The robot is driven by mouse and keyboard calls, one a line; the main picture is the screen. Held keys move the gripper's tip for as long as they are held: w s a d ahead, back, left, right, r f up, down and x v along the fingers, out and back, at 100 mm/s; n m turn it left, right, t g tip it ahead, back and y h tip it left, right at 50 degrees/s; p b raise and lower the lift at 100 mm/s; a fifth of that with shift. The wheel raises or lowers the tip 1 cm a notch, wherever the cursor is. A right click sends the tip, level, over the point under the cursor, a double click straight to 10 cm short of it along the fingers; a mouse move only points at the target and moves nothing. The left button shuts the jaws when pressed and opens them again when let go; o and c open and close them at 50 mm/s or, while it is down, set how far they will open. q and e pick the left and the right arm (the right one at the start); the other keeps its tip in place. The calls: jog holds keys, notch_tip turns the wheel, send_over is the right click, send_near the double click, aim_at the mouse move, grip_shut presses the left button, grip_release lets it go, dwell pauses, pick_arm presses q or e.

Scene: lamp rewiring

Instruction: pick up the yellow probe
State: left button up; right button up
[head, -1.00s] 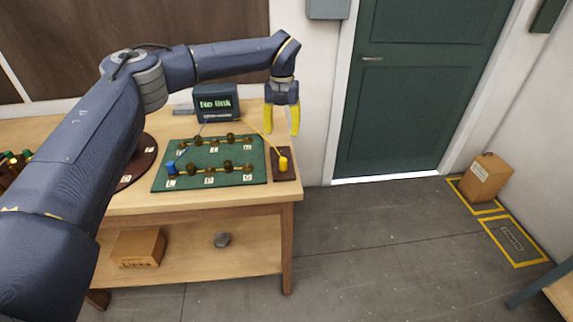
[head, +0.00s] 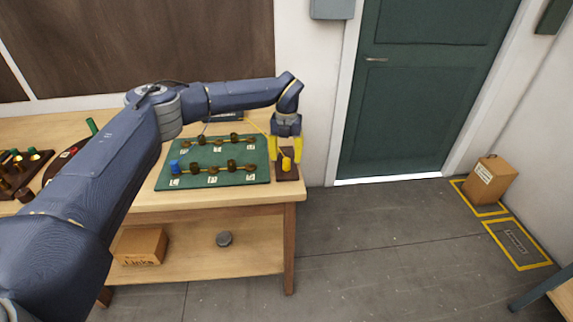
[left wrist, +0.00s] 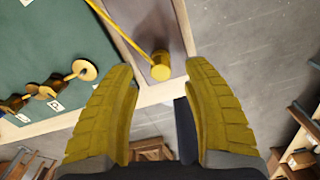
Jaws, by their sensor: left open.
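The yellow probe (head: 286,164) stands on a small brown pad (head: 287,174) at the right end of the workbench, with a yellow lead running from it toward the display. In the left wrist view the probe (left wrist: 160,66) shows just beyond the gap between my fingers. My left gripper (head: 285,157), with yellow fingers, is open above the pad with the probe near its fingertips. It also shows open in the left wrist view (left wrist: 160,80), and nothing is between its fingers. My right gripper is not in view.
A green board (head: 212,181) with several brass posts and a blue probe (head: 174,167) lies left of the pad. The display (head: 225,116) behind is mostly hidden by my arm. A box (head: 143,246) sits on the lower shelf.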

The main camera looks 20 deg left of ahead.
aim_at(286, 160)
pick_arm(q)
jog(key=shift+f, duration=2.05)
grip_shut()
